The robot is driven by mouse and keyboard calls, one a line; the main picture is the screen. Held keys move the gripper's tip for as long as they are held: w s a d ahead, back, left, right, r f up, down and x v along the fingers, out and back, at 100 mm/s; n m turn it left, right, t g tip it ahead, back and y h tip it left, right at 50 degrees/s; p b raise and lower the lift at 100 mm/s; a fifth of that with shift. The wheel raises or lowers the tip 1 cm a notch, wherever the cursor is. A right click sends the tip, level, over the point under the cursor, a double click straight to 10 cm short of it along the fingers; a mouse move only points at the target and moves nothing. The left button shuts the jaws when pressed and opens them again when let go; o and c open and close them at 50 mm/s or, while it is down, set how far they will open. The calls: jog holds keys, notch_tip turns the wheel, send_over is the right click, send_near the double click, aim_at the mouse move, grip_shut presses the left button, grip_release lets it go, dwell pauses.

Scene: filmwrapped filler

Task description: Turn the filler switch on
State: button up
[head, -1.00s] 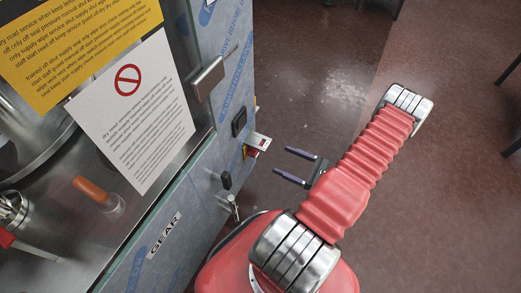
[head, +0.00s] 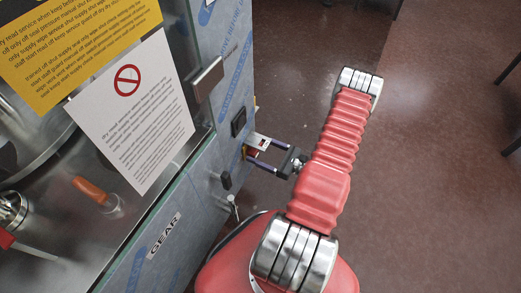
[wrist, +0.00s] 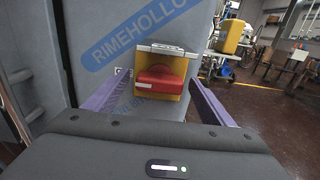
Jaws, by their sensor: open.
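The filler machine (head: 215,150) stands at the left in the head view, its side panel wrapped in blue-printed film. The switch (wrist: 161,79) shows in the wrist view as a red handle on a yellow plate, under a pale metal hood. In the head view the hood and a bit of the switch (head: 259,143) show at the panel's edge. My gripper (head: 257,159) is open, its two purple fingers pointing at the panel. In the wrist view the fingers (wrist: 158,100) stand to the left and right of the red handle. I cannot tell whether they touch anything.
A black square fitting (head: 238,122), a small black knob (head: 226,180) and a key-like part (head: 234,207) sit on the same panel. A metal handle (head: 207,79) juts out above. Open brown floor (head: 440,180) lies to the right.

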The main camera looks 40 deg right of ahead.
jog(key=shift+w, duration=0.15)
jog(key=c, duration=1.1)
